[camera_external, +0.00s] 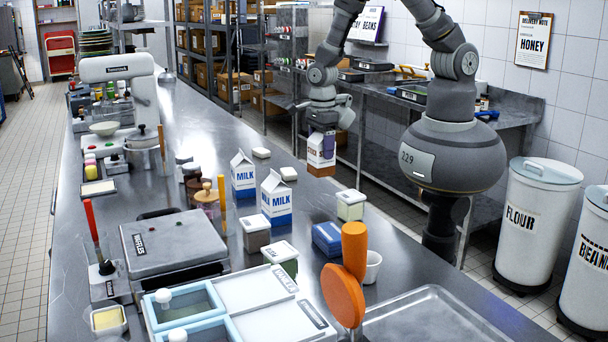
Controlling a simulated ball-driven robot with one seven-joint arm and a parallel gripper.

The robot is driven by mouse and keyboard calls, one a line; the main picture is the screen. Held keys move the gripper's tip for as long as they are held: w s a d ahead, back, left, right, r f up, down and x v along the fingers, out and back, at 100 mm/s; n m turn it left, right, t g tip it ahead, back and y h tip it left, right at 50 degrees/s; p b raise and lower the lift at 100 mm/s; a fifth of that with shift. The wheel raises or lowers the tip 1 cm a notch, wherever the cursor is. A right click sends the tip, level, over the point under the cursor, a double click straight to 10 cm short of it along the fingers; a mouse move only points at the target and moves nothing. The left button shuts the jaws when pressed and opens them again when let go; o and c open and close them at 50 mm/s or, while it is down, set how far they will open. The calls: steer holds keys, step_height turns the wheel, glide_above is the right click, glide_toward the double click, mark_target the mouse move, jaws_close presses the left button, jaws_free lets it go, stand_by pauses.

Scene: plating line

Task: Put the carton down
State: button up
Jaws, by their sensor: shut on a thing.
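My gripper (322,126) points down at the right edge of the long steel counter. It is shut on a carton (321,157) with a white upper part and a reddish-brown lower part. The carton is upright, and its top is hidden by my gripper. I cannot tell whether its bottom touches the counter (330,200) or hangs just beside or above it. Two white and blue milk cartons, one (243,174) farther and one (276,200) nearer, stand on the counter left of my gripper.
Small lidded tubs (350,205) and a blue box (327,238) stand nearer on the counter. An orange paddle-shaped thing (344,290) and an empty steel tray (430,315) are in front. White bins (537,222) stand on the floor at right. Some bare counter lies around the milk cartons.

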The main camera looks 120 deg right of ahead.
step_height(320, 180, up, 3)
steer(key=shift+f, duration=0.2)
steer(key=w+a+f+n+b, duration=0.2)
steer(key=w+a+n, duration=0.2)
steer(key=a, duration=0.8)
steer(key=w+a+f+n+b, duration=0.1)
steer(key=w+a+n+b, duration=0.3)
steer(key=a, duration=0.8)
steer(key=s+a+f+n+b, duration=0.1)
steer(key=s+a+n, duration=0.2)
steer(key=a, duration=0.6)
steer(key=s+a+n+b, duration=0.1)
steer(key=s+a+n, duration=0.25)
steer(key=a, duration=0.65)
steer(key=s+a+f+n+b, duration=0.1)
steer(key=s+a+n, duration=0.2)
steer(key=a, duration=0.6)
steer(key=shift+w+a+f+b, duration=0.45)
steer(key=shift+w+a+f, duration=0.3)
steer(key=shift+w+a, duration=1.2)
steer(key=shift+w+a+f+b, duration=0.45)
steer(key=shift+w+a+f, duration=0.25)
steer(key=shift+w+a, duration=1.2)
steer(key=shift+w+a+f+b, duration=0.45)
steer(key=shift+w+a+f, duration=0.3)
steer(key=shift+w+a, duration=1.2)
steer(key=shift+s, duration=0.1)
